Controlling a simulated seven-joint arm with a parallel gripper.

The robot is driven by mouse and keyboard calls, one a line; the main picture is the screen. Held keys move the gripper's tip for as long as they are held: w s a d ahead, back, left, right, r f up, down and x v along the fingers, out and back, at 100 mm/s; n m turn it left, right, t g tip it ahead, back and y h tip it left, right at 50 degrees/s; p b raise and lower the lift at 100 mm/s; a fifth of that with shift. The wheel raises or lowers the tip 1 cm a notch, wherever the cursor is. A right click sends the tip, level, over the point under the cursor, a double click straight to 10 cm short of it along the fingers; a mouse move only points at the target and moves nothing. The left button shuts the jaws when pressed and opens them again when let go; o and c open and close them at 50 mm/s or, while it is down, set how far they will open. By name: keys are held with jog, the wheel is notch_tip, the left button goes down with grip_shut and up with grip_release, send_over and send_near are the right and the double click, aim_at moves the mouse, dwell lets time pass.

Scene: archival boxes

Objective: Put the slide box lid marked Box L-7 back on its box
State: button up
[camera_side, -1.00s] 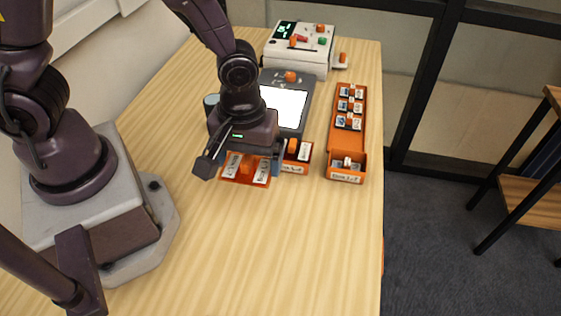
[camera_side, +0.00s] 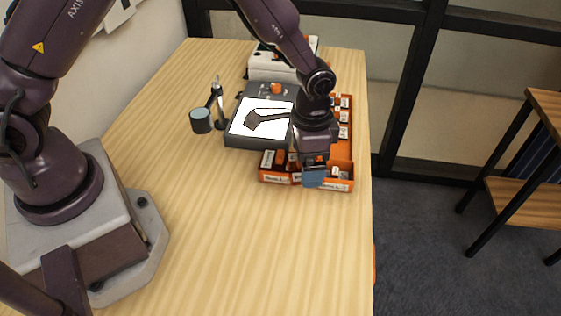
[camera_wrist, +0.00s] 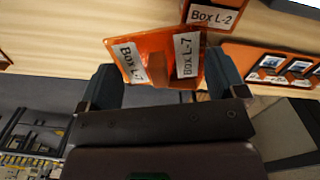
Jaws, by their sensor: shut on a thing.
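My gripper (camera_side: 314,178) is shut on the orange lid. In the wrist view the lid (camera_wrist: 158,68) sits between the two fingers of my gripper (camera_wrist: 165,82), with a raised orange grip and two white labels reading Box L-7. It looks tilted. In the side view my gripper and wrist hide most or all of the lid. The open orange box (camera_side: 342,185) is at the right, just beside and partly behind my fingers; its label is too small to read for sure. I cannot tell whether the lid touches it.
A second orange box (camera_side: 275,178) stands close on the left; the wrist view shows a Box L-2 label (camera_wrist: 212,16). An orange tray of slides (camera_side: 345,113) runs behind the open box. The front tabletop is clear.

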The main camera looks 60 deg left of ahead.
jog(key=w+m, duration=0.1)
jog(key=m, duration=0.2)
jog(key=w+m, duration=0.2)
jog(key=m, duration=0.1)
jog(key=w+m, duration=0.2)
jog(key=m, duration=0.1)
jog(key=shift+d, duration=0.3)
jog(key=m, duration=0.2)
jog(key=w+m, duration=0.1)
jog(key=m, duration=0.1)
jog(key=w+r+m, duration=0.1)
jog(key=m, duration=0.1)
jog(key=shift+w+d+m+t, duration=0.2)
jog(key=shift+m+t, duration=0.1)
jog(key=shift+w+r+m, duration=0.2)
jog(key=shift+r+m, duration=0.1)
jog(key=shift+m, duration=0.6)
jog(key=m, duration=0.3)
jog(key=shift+s, duration=0.1)
jog(key=shift+f+m, duration=0.15)
jog(key=shift+m, duration=0.35)
jog(key=shift+f, duration=1.3)
jog(key=shift+f, duration=0.7)
jog(key=shift+f, duration=0.1)
